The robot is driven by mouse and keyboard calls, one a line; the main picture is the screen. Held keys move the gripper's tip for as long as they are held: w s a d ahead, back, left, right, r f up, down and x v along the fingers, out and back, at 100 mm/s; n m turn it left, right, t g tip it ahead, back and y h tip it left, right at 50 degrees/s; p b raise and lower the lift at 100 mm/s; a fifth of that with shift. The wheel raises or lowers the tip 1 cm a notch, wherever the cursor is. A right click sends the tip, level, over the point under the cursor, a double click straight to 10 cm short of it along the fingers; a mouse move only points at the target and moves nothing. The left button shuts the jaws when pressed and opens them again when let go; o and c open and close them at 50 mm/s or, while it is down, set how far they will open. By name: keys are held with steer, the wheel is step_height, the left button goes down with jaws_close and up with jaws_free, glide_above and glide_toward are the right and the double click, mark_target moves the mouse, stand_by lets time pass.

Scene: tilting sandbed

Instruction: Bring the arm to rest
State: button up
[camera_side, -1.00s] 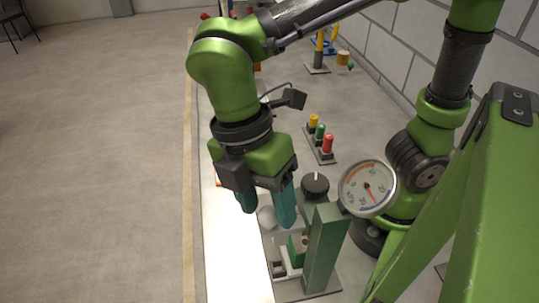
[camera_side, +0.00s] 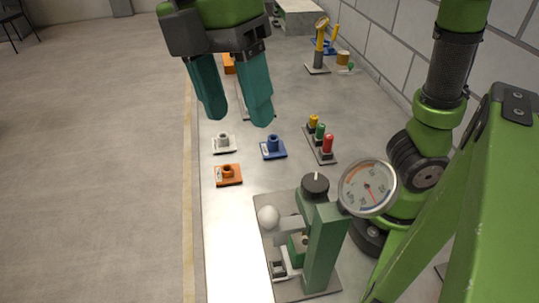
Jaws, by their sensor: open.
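My gripper (camera_side: 238,120) is at the top of the side view, raised above the table. Its two teal fingers hang down, apart, with nothing between them. The green arm part above it is cut off by the top edge of the picture. The gripper is above and behind the green device (camera_side: 325,250), which stands on a grey plate at the front of the table. This device has a black knob (camera_side: 315,186), a white ball (camera_side: 268,216) and a round dial gauge (camera_side: 368,188) beside it.
White (camera_side: 223,142), blue (camera_side: 273,147) and orange (camera_side: 228,174) small blocks lie below the gripper. A plate with yellow, green and red pegs (camera_side: 327,145) is to their right. A yellow stand (camera_side: 320,45) is farther back.

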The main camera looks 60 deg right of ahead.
steer(key=shift+w+r, duration=0.15)
steer(key=shift+r, duration=0.45)
steer(key=w+d+f+m+t+y, duration=0.2)
steer(key=w+d+f+m+t, duration=0.3)
steer(key=d+f+m, duration=0.55)
steer(key=s+d+f+m+t, duration=0.1)
steer(key=d+f+m+t, duration=0.1)
steer(key=d+m+t, duration=0.3)
steer(key=d+m, duration=0.4)
steer(key=m, duration=0.2)
steer(key=shift+s+d+f+m, duration=0.2)
steer(key=shift+s+d+m, duration=0.1)
steer(key=shift+d+m, duration=0.05)
